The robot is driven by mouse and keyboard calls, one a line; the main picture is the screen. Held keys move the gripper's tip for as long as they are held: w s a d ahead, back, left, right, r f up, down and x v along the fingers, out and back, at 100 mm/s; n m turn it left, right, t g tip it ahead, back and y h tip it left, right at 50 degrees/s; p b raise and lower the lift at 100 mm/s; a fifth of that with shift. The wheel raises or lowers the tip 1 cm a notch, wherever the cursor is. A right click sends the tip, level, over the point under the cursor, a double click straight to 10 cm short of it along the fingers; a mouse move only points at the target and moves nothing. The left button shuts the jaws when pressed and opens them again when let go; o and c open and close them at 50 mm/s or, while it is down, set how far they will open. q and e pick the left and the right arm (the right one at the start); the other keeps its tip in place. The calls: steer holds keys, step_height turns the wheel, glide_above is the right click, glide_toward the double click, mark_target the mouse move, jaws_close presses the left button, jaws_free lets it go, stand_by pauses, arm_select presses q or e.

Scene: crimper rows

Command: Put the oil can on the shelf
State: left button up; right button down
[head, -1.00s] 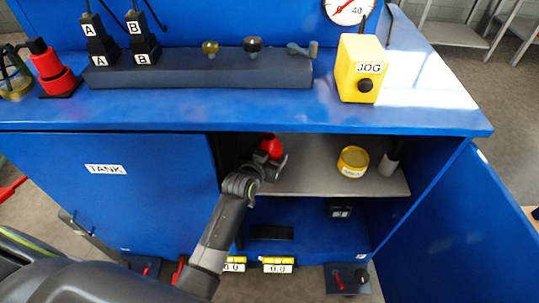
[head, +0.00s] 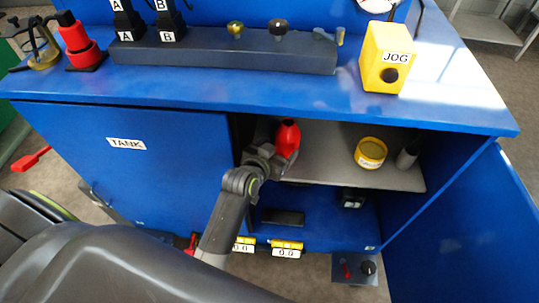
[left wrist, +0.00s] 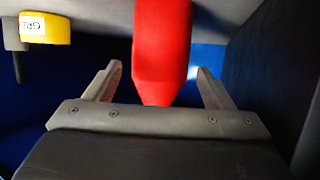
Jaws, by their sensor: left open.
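The red oil can (head: 287,138) stands upright on the grey shelf (head: 322,157) inside the open blue cabinet, near the shelf's left end. My left gripper (head: 272,156) is just in front of it, at the shelf's front edge. In the left wrist view the oil can (left wrist: 162,45) shows upside down, its narrow end towards the palm. The open fingers of my left gripper (left wrist: 158,70) are spread to either side of it, with gaps showing on both sides. My right gripper is not in view.
A yellow tin (head: 370,153) and a grey cylinder (head: 406,157) stand farther right on the shelf. The cabinet's TANK door (head: 125,170) closes the left side; an open door (head: 480,220) stands right. A yellow JOG box (head: 387,58) sits on the bench top.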

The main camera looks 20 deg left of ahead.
arm_select(q)
steer(key=v, duration=0.5)
steer(key=shift+s+r, duration=0.1)
steer(key=shift+s, duration=0.1)
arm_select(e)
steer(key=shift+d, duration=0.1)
arm_select(q)
steer(key=shift+s, duration=0.1)
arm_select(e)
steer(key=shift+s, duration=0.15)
